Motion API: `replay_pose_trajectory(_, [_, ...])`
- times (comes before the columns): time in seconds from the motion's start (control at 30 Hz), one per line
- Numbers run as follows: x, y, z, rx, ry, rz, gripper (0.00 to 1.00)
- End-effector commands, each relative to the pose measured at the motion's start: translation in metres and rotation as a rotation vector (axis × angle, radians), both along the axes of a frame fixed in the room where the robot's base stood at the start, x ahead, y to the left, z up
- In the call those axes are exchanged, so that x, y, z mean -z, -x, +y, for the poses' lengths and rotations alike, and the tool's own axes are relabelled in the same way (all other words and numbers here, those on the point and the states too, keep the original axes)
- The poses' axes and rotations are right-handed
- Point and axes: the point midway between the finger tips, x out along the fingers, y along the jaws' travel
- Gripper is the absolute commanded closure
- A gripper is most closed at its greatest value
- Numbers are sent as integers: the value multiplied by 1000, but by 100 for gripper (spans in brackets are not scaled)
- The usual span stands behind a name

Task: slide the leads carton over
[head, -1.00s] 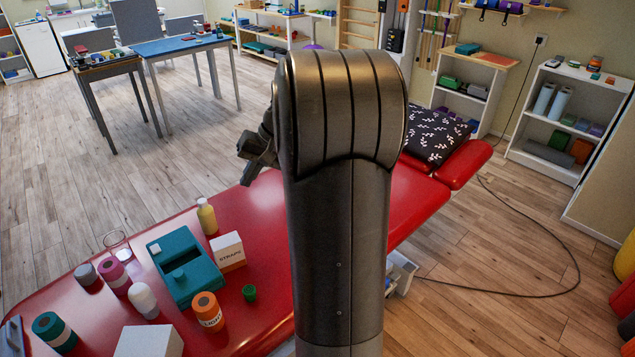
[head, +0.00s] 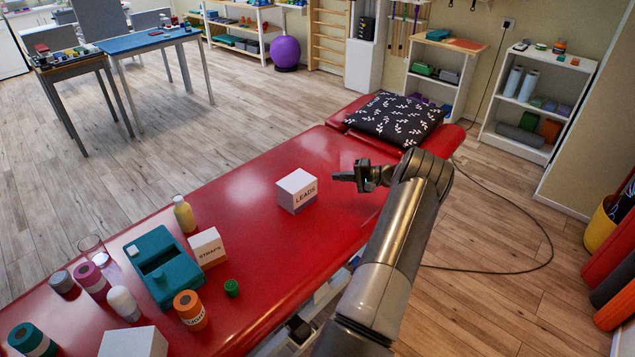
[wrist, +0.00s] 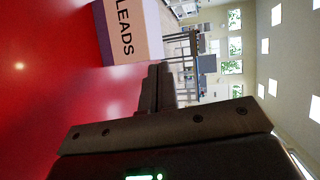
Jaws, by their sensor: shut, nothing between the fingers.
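The leads carton (head: 297,191) is a small white box with "LEADS" on its side, standing on the red treatment table (head: 262,232). In the wrist view the carton (wrist: 128,30) shows its lettered face at the top, ahead of the fingers. My gripper (head: 338,176) is shut and empty, just to the right of the carton at low height over the table. A small gap shows between the fingertips and the carton. In the wrist view my gripper (wrist: 158,75) has its fingers together, pointing toward the carton's side.
A straps box (head: 208,248), teal device (head: 162,266), yellow bottle (head: 184,214), green cap (head: 232,288) and orange roll (head: 190,310) stand toward the table's near left. A black patterned pillow (head: 397,118) lies at the far end. The table around the carton is bare.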

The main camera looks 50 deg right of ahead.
Motion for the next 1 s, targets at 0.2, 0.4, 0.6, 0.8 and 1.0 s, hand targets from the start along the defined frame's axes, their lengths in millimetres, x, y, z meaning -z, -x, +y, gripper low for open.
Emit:
replay_pose_trajectory(0.2, [56,63,-63,174,-60,-138,100])
replay_pose_trajectory(0.4, [74,89,-83,243,-72,-192,100])
replay_pose_trajectory(0.6, [77,81,-82,249,-73,-200,100])
replay_pose_trajectory(0.8, [76,45,-73,246,-74,-199,100])
replay_pose_trajectory(1.0, [76,2,-61,245,-75,-199,100])
